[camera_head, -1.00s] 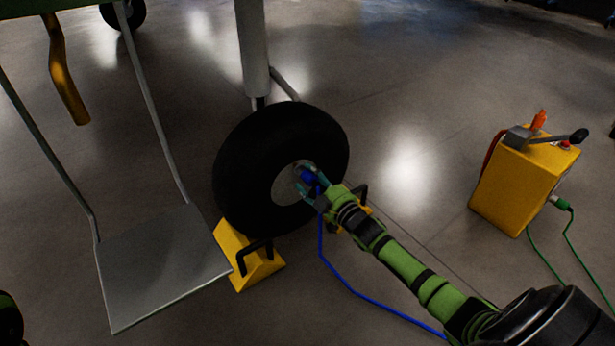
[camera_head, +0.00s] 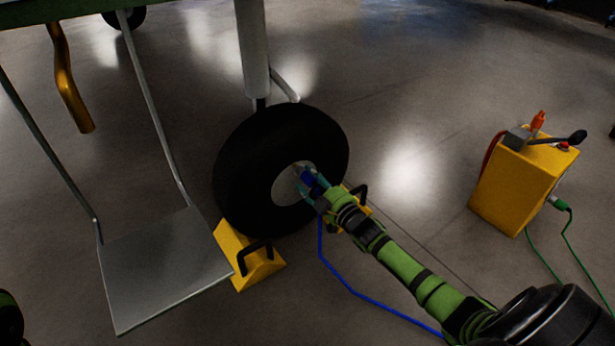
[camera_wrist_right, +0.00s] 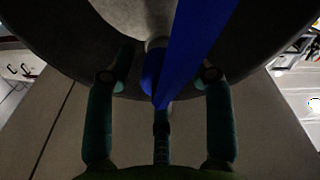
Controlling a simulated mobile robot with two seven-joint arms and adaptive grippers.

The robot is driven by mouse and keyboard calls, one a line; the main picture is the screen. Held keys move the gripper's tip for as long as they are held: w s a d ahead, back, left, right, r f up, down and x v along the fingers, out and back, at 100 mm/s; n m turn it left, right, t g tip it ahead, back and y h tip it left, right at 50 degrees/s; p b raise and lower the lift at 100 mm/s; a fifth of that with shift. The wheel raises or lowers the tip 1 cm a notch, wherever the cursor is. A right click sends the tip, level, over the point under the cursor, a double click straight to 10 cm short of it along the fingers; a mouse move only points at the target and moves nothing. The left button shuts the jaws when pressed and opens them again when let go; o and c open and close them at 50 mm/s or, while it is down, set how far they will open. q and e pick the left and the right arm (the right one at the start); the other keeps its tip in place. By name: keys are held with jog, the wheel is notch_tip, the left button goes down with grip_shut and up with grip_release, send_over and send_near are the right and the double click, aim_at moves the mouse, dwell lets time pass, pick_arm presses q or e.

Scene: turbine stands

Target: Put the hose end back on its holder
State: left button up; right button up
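The blue hose (camera_head: 352,290) runs over the floor from the lower right up to the wheel. Its blue end (camera_head: 308,181) is at the wheel's hub, partly hidden by my fingers. In the right wrist view the blue end (camera_wrist_right: 153,72) sits in front of a pale round fitting. A broad blue length crosses above it. My right gripper (camera_head: 309,182) is at the hub, around the blue end. In the wrist view its teal fingers (camera_wrist_right: 160,88) stand wide apart, with gaps to the blue part. I cannot make out the holder. My left gripper does not show.
The black wheel (camera_head: 240,165) stands between yellow chocks (camera_head: 240,262) with black handles. A grey step plate (camera_head: 160,265) hangs at the left. A yellow box (camera_head: 520,190) with a lever and green cable stands at the right.

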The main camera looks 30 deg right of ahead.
aim_at(314, 183)
grip_shut()
jog(key=shift+s+p, duration=0.7)
jog(key=shift+s, duration=0.1)
jog(key=shift+s+d+r+p, duration=0.1)
jog(key=shift+s+p, duration=0.25)
jog(key=shift+s, duration=0.05)
jog(key=shift+s+p, duration=0.55)
jog(key=shift+s, duration=0.4)
